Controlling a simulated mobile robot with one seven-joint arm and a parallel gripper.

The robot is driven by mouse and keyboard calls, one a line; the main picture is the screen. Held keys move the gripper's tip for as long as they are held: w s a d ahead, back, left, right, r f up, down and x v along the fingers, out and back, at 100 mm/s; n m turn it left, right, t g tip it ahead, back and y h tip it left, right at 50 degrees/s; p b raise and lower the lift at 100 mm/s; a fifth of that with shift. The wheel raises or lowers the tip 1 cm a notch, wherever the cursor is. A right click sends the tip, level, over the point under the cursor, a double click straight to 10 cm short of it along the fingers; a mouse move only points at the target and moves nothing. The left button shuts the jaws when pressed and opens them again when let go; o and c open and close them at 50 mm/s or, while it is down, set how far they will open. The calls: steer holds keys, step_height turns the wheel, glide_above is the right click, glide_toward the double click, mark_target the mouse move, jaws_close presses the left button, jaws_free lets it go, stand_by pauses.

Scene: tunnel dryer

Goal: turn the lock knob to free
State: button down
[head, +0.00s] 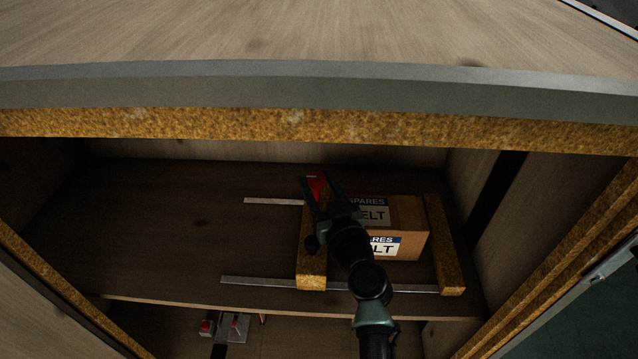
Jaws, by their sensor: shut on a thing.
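A red piece (316,187), which looks like the lock knob, shows at the far end of a wooden bar (312,272) on the shelf. My gripper (318,180) reaches in from the front right, with one dark finger on each side of the red piece, and is shut on it. My wrist covers much of the bar's middle. The knob's exact shape and its turned position are too small and dark to tell.
A cardboard box (411,245) with a spares label stands between that bar and a second wooden bar (444,245). Metal strips (265,201) run along the shelf (150,230). Red-ended metal fittings (236,327) sit below. The cabinet's top edge (300,90) overhangs. The shelf's left is clear.

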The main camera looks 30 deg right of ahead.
steer(key=shift+d+f+y+b, duration=0.1)
steer(key=shift+f+y+b, duration=0.15)
steer(key=shift+b, duration=0.75)
steer(key=shift+r+n+y+b, duration=0.15)
steer(key=shift+n+y+b, duration=0.65)
steer(key=shift+b, duration=0.25)
steer(key=shift+r, duration=0.1)
steer(key=shift+c, duration=1.4)
jaws_free()
steer(key=shift+s, duration=0.1)
steer(key=s+a+b, duration=0.1)
steer(key=s+b, duration=0.1)
steer(key=s, duration=1)
steer(key=shift+s+a, duration=0.3)
steer(key=shift+s, duration=0.1)
steer(key=shift+c, duration=0.2)
